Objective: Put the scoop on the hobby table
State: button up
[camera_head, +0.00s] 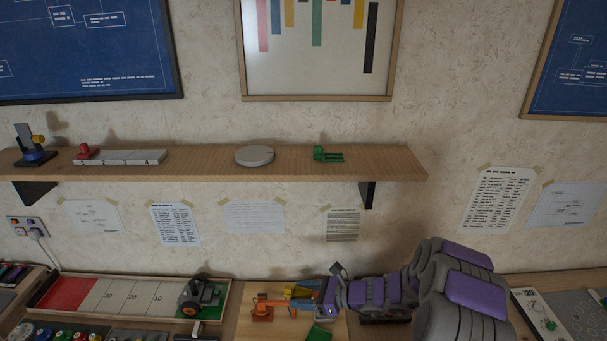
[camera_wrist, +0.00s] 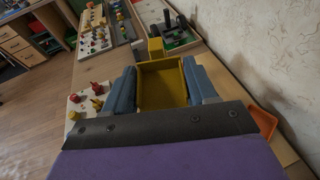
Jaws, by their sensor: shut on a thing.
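The yellow scoop (camera_wrist: 162,85) is a box-shaped piece, held between the two blue fingers of my gripper (camera_wrist: 160,78) in the wrist view. In the head view the scoop (camera_head: 302,292) is small and partly hidden at the tip of my gripper (camera_head: 325,294). My gripper is shut on it over the wooden table (camera_wrist: 98,68). I cannot tell whether the scoop touches the surface below. The table (camera_head: 247,322) also shows at the bottom of the head view.
An orange piece (camera_head: 262,308) lies left of my gripper, and a green piece (camera_head: 318,333) is below it. A long numbered board (camera_head: 130,296) with a wheeled model (camera_head: 198,296) stands left. A wall shelf (camera_head: 205,166) runs above. Red and yellow knobs (camera_wrist: 92,103) sit beside my gripper.

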jog(key=w+d+r+m+t+h, duration=0.3)
jog(key=d+r+m+t, duration=0.15)
jog(key=r, duration=0.55)
jog(key=w+d+r+m+t+h, duration=0.3)
jog(key=w+d+r+m+t, duration=0.15)
jog(key=r, duration=0.45)
jog(key=s+d+r+m+h, duration=0.2)
jog(key=s+d+r+h, duration=0.1)
jog(key=s+d+r, duration=0.15)
jog(key=shift+t+h, duration=0.4)
jog(key=shift+t, duration=0.1)
jog(key=shift+s+d+f, duration=0.15)
jog(key=shift+d+f, duration=0.05)
jog(key=shift+f, duration=0.95)
jog(key=shift+s+d+f, duration=0.1)
jog(key=shift+d+f, duration=0.1)
jog(key=shift+f, duration=0.9)
